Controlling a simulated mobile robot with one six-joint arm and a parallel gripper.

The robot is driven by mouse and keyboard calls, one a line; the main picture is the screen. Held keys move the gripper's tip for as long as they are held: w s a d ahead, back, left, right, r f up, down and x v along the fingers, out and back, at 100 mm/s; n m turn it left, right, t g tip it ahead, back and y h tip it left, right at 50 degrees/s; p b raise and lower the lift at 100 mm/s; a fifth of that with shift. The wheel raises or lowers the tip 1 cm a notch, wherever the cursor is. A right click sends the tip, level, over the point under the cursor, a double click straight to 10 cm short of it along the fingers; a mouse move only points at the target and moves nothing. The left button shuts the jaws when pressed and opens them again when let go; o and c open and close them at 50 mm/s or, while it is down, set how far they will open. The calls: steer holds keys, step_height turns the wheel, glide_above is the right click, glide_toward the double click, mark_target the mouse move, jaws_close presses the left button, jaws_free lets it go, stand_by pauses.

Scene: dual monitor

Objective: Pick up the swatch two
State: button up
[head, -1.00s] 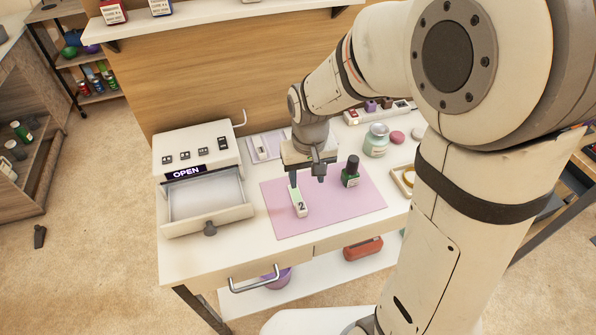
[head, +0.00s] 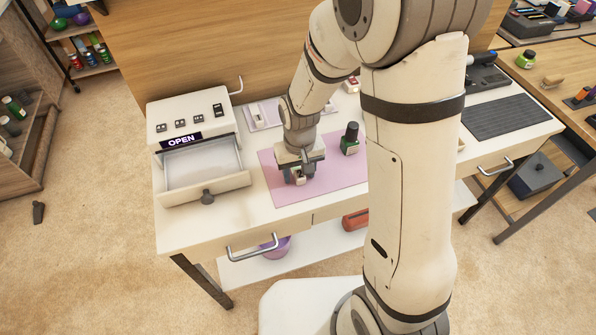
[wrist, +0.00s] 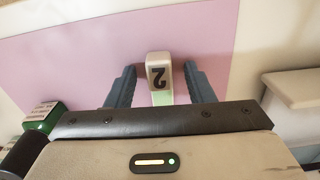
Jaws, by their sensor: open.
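Swatch two is a small white block marked with a black 2 and with a pale green part. In the wrist view the swatch (wrist: 158,72) lies between my two open fingers, with a gap on each side. In the head view the swatch (head: 299,176) is mostly hidden by my gripper (head: 297,180), which is low over the pink mat (head: 345,178). In the wrist view my gripper (wrist: 160,92) is open, its blue-grey fingers on either side of the swatch.
A dark-capped green bottle (head: 350,138) stands on the mat to the right of my gripper. A white unit with an OPEN sign (head: 181,140) and a pulled-out empty drawer (head: 205,168) stands to the left. The front of the mat is clear.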

steer(key=c, duration=1)
steer(key=shift+c, duration=0.2)
steer(key=shift+r, duration=0.15)
